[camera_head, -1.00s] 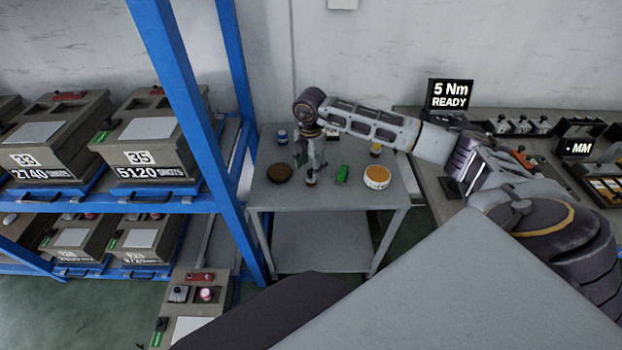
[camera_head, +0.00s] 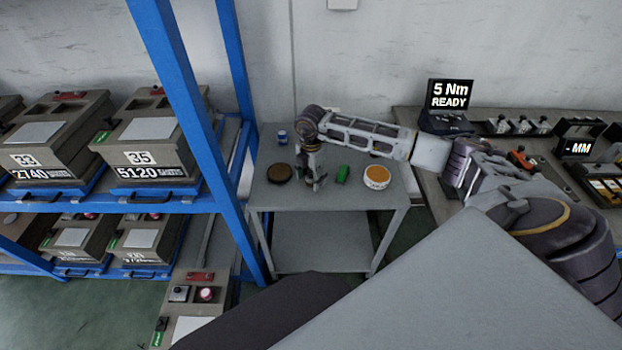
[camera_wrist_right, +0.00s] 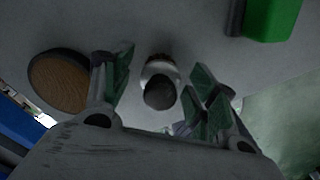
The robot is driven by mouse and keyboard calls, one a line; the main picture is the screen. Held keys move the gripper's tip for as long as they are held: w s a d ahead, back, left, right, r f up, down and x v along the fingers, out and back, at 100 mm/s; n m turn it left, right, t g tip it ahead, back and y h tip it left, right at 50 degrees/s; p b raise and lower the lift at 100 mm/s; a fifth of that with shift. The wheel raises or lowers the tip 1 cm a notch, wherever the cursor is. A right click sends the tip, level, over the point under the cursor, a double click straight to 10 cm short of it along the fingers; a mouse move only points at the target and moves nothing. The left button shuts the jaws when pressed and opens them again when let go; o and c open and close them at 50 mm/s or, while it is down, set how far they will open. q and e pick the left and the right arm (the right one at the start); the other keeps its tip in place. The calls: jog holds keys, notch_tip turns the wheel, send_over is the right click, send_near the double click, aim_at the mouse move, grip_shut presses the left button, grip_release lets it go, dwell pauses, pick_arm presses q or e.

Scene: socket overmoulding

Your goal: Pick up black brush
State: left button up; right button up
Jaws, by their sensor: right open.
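My right gripper (camera_head: 313,183) points down over the grey table (camera_head: 270,205) in the head view. In the right wrist view my right gripper (camera_wrist_right: 158,92) is open, with a finger on each side of a small upright thing with a dark rounded top and a shiny collar (camera_wrist_right: 160,92). This looks like the black brush. The fingers stand apart from it, with a gap on both sides. In the head view the brush is largely hidden by the gripper. My left gripper is not in view.
A round brown, dark-rimmed thing (camera_head: 279,173) lies left of the gripper. A green block (camera_head: 342,174) and a white tub with an orange top (camera_head: 376,177) stand to the right. A blue rack post (camera_head: 236,65) rises left of the table.

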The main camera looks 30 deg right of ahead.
aim_at(311, 171)
jog(key=c, duration=1.1)
jog(key=shift+r, duration=0.1)
jog(key=shift+c, duration=0.2)
jog(key=shift+r, duration=4.9)
